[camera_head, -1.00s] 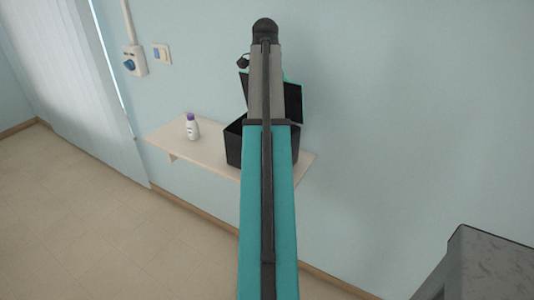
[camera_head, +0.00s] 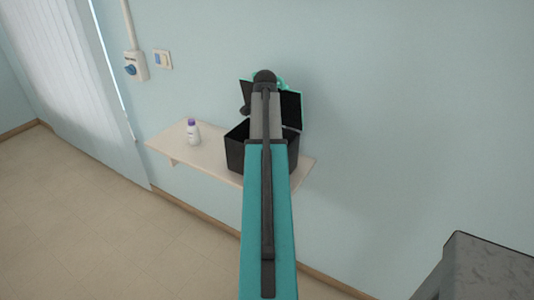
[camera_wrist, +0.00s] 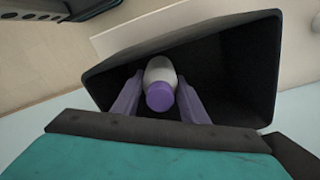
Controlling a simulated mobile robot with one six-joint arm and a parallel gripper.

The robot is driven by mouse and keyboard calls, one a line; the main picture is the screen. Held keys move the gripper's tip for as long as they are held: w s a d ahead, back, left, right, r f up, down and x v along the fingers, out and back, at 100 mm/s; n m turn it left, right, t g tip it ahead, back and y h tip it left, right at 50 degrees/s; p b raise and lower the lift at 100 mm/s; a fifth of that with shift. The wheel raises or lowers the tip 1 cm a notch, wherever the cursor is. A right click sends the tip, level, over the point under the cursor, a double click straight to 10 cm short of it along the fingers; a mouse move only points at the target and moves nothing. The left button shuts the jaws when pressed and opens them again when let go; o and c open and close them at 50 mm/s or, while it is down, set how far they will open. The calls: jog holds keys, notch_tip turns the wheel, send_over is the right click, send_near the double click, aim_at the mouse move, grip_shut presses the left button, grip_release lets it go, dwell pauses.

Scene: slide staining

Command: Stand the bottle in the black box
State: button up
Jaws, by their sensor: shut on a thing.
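In the wrist view, a white bottle with a purple cap (camera_wrist: 159,91) is between the two purple fingers of my gripper (camera_wrist: 158,100), which is shut on it. The cap faces the camera. The black box (camera_wrist: 235,65) is open around and below the bottle. Its dark inside makes it hard to tell how deep the bottle is or whether it touches the floor. In the head view, the black box (camera_head: 234,150) stands on the shelf with its lid (camera_head: 289,106) raised. My arm covers the box's middle and hides my gripper and the held bottle there.
A second white bottle with a purple cap (camera_head: 193,134) stands upright on the shelf (camera_head: 215,161), left of the box. The wall is close behind the shelf. A grey block-like surface (camera_head: 485,270) is at the lower right.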

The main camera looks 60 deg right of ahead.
jog(key=shift+f, duration=0.2)
jog(key=shift+f, duration=0.15)
jog(key=shift+f+p, duration=0.6)
jog(key=shift+f, duration=1.4)
jog(key=shift+f, duration=0.1)
jog(key=o, duration=1.2)
jog(key=shift+o, duration=0.2)
jog(key=shift+r+b, duration=1.5)
jog(key=shift+r, duration=4.65)
